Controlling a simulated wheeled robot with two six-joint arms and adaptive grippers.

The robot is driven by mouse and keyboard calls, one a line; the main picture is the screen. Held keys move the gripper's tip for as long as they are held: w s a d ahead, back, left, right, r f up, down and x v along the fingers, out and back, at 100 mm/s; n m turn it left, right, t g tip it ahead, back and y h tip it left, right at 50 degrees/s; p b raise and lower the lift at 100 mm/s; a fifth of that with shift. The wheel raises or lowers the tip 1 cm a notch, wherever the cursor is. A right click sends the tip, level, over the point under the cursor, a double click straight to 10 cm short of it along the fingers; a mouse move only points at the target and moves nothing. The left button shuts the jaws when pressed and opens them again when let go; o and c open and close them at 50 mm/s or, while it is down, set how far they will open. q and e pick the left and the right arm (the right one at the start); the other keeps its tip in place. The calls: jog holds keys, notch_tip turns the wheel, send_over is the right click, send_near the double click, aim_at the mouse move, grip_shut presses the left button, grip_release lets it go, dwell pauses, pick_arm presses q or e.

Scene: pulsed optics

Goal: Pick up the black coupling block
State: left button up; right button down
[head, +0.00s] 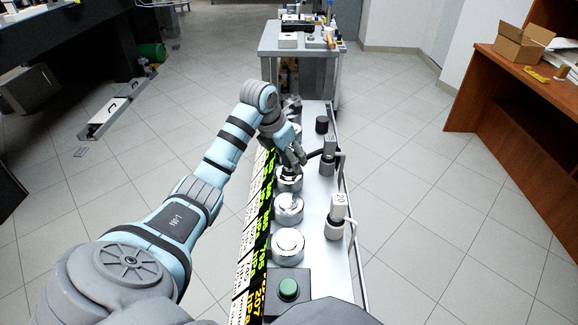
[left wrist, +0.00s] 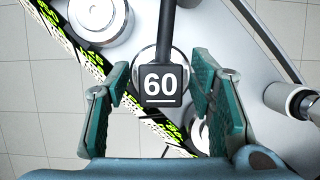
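The black coupling block (left wrist: 159,97), a small dark cube marked "60" with a black stem running up from it, shows in the left wrist view between the two fingers of my left gripper (left wrist: 162,68). The fingers are spread, with a gap on each side of the block. A round silvery piece shows behind the block. In the head view my left gripper (head: 294,157) is over the row of silver discs on the long white bench, pointing down. A black rod (head: 316,153) shows just right of it; the block itself is mostly hidden there. My right gripper is not seen.
The white bench (head: 311,241) carries silver discs (head: 288,245), a green button (head: 288,289), a black cylinder (head: 321,124) and upright grey posts (head: 338,209) along its right side. A grey table (head: 299,58) stands behind. A brown desk (head: 505,85) is at the right.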

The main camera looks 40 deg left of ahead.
pick_arm(q)
grip_shut()
jog(key=shift+r, duration=0.1)
